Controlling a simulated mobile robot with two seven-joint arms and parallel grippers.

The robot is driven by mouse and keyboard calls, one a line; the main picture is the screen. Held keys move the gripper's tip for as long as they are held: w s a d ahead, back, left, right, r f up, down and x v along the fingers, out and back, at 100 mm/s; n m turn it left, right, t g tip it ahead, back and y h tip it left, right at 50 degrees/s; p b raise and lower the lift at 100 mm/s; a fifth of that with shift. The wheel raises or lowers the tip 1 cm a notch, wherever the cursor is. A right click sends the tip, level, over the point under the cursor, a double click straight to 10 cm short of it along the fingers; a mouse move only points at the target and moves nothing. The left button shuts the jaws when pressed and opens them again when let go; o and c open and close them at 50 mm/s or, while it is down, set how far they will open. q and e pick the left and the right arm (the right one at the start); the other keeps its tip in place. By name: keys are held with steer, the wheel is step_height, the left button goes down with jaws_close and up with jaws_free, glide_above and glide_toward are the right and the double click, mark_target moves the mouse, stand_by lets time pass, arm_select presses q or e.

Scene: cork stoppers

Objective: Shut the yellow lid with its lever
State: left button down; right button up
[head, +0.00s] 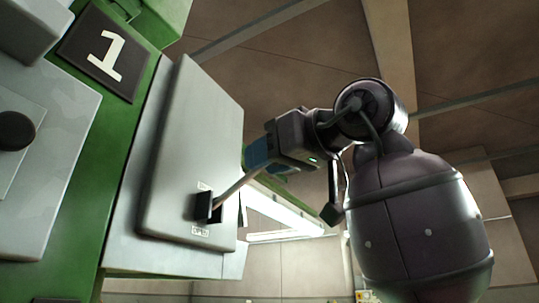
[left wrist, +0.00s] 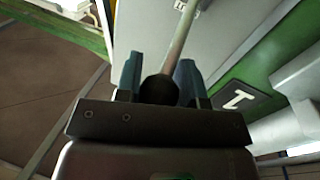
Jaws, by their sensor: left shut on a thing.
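A lever (head: 232,187) with a pale rod sticks out of a black slot in a grey panel (head: 205,130) in the head view. My left gripper (head: 260,157) has blue fingers and is shut on the free end of the lever. In the left wrist view the lever's rod (left wrist: 182,35) runs up and away from a dark round knob (left wrist: 159,88) between the two fingers. A small label sits by the slot, too small to read. I see no yellow lid in either view. My right gripper is not in view.
The grey panel is mounted on a green frame (head: 130,140). A grey box with a black knob (head: 14,130) stands at the far left. A lit lamp (head: 285,213) shows behind.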

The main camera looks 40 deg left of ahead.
arm_select(q)
steer(key=shift+a+f, duration=0.15)
steer(key=shift+f, duration=0.05)
stand_by(0.4)
steer(key=c, duration=1)
jaws_free()
steer(key=shift+o, duration=1.1)
steer(key=shift+w+a, duration=0.1)
steer(key=shift+a, duration=0.2)
steer(key=d+b, duration=0.1)
steer(key=d, duration=1)
